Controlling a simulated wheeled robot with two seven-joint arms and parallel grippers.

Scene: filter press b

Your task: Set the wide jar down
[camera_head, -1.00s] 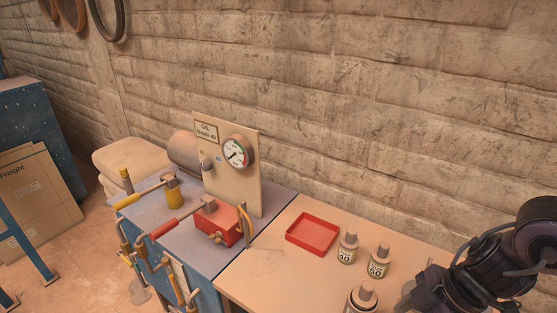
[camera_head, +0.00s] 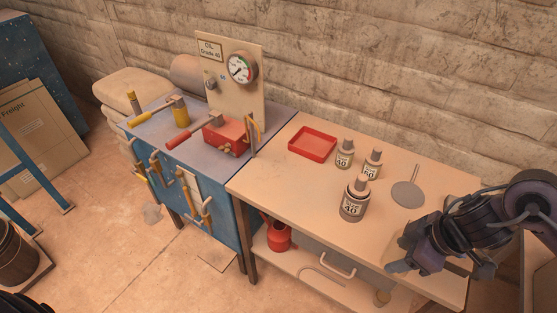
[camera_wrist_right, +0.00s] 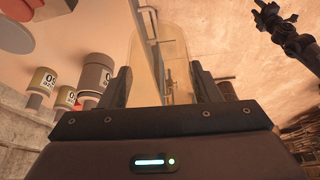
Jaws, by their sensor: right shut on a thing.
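The wide jar seems to be the pale amber, see-through vessel between the fingers of my right gripper (camera_wrist_right: 163,88) in the wrist view; its clear wall (camera_wrist_right: 150,50) rises between both fingers. In the head view, my right gripper (camera_head: 432,252) is at the front right of the wooden table (camera_head: 290,185), and only a faint pale edge of the jar (camera_head: 402,243) shows beside it. My right gripper is shut on the jar. Whether the jar's base touches the table is hidden. A dark arm, seemingly my left (camera_wrist_right: 290,35), shows at the wrist view's upper right; its jaw state is unclear.
On the table are a red tray (camera_head: 312,143), a small bottle labelled 40 (camera_head: 345,155), another small bottle (camera_head: 372,165), a larger bottle (camera_head: 354,202) and a flat grey disc (camera_head: 408,194). A red can (camera_head: 278,236) stands on the lower shelf. The blue press bench (camera_head: 225,205) adjoins left.

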